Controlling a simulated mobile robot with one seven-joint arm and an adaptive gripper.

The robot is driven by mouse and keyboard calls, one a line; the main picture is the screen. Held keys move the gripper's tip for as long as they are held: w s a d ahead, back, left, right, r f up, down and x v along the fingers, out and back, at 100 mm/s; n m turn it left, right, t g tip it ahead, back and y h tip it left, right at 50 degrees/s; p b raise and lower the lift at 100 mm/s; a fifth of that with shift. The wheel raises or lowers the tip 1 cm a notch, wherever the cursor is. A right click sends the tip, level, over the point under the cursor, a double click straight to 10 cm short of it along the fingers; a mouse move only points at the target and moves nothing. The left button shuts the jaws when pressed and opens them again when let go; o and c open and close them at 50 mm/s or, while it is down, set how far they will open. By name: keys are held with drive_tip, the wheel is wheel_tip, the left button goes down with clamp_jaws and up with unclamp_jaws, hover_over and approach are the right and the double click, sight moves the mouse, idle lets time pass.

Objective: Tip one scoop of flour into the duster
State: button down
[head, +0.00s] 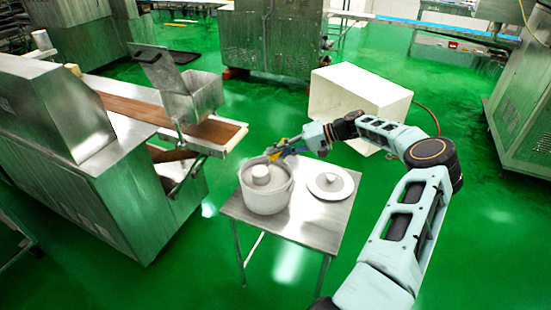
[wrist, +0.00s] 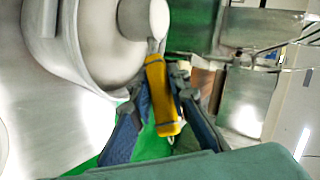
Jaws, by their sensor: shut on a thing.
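My gripper (head: 283,147) is shut on the yellow handle (wrist: 162,95) of what looks like the scoop, at the back rim of a white pot (head: 264,199). In the wrist view, the handle sits between both fingers, and a short metal part runs from it towards the pot (wrist: 72,50).
The pot stands on a small steel table (head: 300,230). A white lid with a knob (head: 331,182) lies right of the pot. A large white crate (head: 360,90) is on the green floor behind. The machine body (head: 60,110) fills the left side.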

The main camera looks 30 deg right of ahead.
drive_tip(key=shift+m+y, duration=0.3)
drive_tip(key=shift+y, duration=0.1)
drive_tip(key=shift+w+d+r+p, duration=0.1)
drive_tip(key=shift+d+r+p, duration=0.1)
drive_tip(key=shift+r, duration=0.75)
drive_tip(key=shift+w+d+r+p, duration=0.1)
drive_tip(key=shift+d+r, duration=0.1)
drive_tip(key=shift+r, duration=0.75)
drive_tip(key=shift+w+d+r+p, duration=0.1)
drive_tip(key=shift+d+r+p, duration=0.1)
drive_tip(key=shift+r, duration=0.75)
